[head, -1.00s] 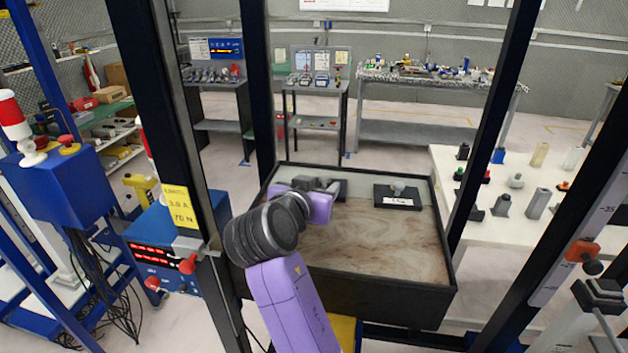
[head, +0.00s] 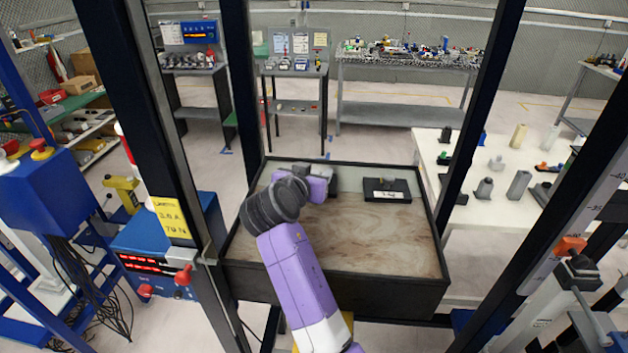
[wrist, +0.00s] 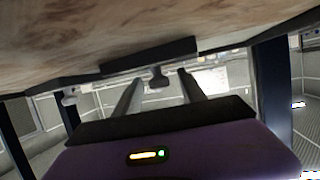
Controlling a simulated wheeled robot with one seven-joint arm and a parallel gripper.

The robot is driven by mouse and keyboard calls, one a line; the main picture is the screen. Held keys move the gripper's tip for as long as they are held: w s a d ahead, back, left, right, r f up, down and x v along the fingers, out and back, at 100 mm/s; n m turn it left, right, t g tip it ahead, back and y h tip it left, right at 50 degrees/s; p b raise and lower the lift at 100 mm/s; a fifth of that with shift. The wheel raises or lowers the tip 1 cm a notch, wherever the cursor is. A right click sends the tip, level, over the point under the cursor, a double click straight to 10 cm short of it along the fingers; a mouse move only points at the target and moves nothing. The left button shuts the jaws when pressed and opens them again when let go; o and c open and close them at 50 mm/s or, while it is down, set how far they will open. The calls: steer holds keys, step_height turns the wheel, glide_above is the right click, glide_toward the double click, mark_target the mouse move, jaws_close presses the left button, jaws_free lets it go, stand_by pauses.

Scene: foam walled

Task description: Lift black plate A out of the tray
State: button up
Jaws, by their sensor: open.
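A black plate (head: 386,192) with a pale label and a small knob lies on the tray floor at the back right in the head view. The tray (head: 345,291) is dark-walled with a brown marbled floor. My gripper (head: 318,172) is over the tray's back left part, its fingers partly hidden by my purple wrist. In the wrist view, my gripper (wrist: 160,78) is open, with a finger on each side of a knob (wrist: 158,77) on a black plate (wrist: 150,56). I see no finger touching the knob. I cannot tell which letter any plate bears.
Dark upright posts (head: 484,110) frame the tray on both sides. A blue box with red displays (head: 165,255) stands to the left. A white table (head: 465,185) with several small parts stands to the right. The tray's front floor is clear.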

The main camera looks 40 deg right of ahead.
jaws_close()
stand_by(1.4)
steer(key=shift+r, duration=0.2)
